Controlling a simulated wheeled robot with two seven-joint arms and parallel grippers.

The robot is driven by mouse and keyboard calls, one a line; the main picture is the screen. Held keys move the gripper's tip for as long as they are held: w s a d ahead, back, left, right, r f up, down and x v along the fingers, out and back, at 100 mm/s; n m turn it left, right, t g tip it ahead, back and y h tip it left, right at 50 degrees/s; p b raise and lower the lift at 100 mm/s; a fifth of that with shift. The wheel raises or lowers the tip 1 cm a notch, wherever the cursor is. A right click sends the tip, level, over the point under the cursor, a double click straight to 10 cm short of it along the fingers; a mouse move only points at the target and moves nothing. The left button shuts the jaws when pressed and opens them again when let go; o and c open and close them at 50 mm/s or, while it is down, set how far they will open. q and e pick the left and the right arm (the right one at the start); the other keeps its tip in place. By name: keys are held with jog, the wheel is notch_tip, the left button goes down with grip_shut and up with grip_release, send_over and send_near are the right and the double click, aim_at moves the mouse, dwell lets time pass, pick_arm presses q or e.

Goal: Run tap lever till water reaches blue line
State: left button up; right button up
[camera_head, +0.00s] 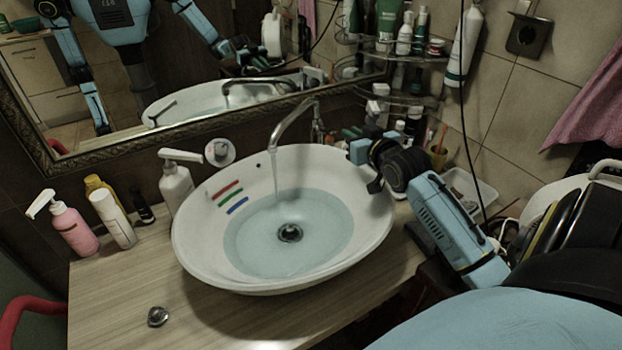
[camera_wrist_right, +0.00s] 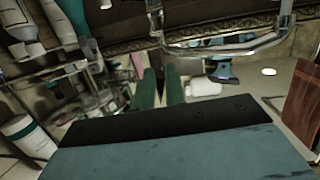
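The white oval basin (camera_head: 200,255) stands on the wooden counter, holding a shallow pool of water (camera_head: 262,252) around its drain. Red, green and blue lines mark its inner left wall.
Soap bottles (camera_head: 73,228) and a white pump bottle (camera_head: 176,184) stand left of the basin. A corner rack (camera_head: 400,95) with toiletries and a cup is behind my right gripper. A metal stopper (camera_head: 157,316) lies on the front counter. A framed mirror (camera_head: 180,146) is behind.

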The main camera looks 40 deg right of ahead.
jog(key=shift+r+t, duration=0.3)
grip_shut()
send_over(334, 132)
jog(key=shift+r, duration=0.1)
jog(key=f, duration=0.3)
jog(key=shift+s, duration=0.25)
jog(key=shift+s+f, duration=0.2)
jog(key=shift+f, duration=0.25)
jog(key=shift+a, duration=0.1)
